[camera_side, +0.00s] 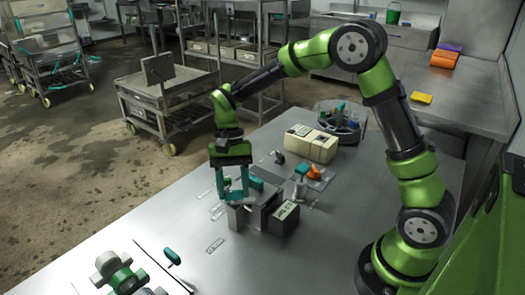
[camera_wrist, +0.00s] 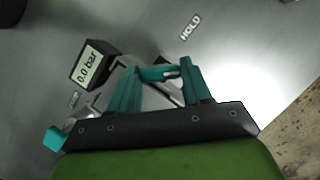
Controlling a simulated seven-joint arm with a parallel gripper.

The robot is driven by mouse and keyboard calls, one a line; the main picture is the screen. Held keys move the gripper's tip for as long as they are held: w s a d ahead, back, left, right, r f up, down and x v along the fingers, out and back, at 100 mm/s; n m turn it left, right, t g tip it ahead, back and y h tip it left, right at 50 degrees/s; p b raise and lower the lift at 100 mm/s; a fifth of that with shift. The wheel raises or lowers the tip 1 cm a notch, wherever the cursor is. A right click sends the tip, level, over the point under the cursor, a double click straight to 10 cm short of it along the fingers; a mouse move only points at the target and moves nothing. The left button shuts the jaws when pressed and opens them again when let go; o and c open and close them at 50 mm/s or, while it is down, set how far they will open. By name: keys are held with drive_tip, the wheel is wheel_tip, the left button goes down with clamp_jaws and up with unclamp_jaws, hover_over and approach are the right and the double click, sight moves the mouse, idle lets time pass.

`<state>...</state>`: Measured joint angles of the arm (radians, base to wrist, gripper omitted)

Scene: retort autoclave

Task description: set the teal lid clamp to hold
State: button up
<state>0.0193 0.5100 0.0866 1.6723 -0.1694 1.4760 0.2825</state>
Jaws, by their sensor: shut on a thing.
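The teal lid clamp's handle (camera_wrist: 155,74) shows as a teal bar between my fingertips in the wrist view. My gripper (camera_side: 234,195) points down with its teal fingers at the grey metal retort block (camera_side: 262,208) in the side view. It also shows in the wrist view (camera_wrist: 157,70), shut on the clamp. Fingers and clamp share a colour, so their border is hard to make out. The HOLD label (camera_wrist: 190,26) lies on the table, apart from the clamp, in the upper middle of the wrist view.
A dark gauge box (camera_wrist: 92,66) reading 0.0 bar stands beside the block. Another teal part (camera_wrist: 57,138) shows at lower left in the wrist view. A cream box (camera_side: 312,143) and an orange part (camera_side: 314,172) stand behind.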

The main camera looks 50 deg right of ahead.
drive_tip(key=n, duration=0.2)
drive_tip(key=n+h, duration=0.1)
drive_tip(key=n, duration=0.1)
drive_tip(key=shift+w+a+n+g+h, duration=0.1)
drive_tip(key=shift+n+g+h, duration=0.2)
drive_tip(key=shift+g, duration=0.1)
drive_tip(key=shift+a+n+h, duration=0.1)
drive_tip(key=shift+n+h, duration=0.7)
drive_tip(key=shift+n, duration=1.2)
drive_tip(key=o, duration=1.1)
drive_tip(key=shift+c, duration=0.2)
drive_tip(key=shift+r, duration=0.1)
drive_tip(key=v, duration=1.6)
drive_tip(key=shift+w+r, duration=0.25)
drive_tip(key=shift+w, duration=0.15)
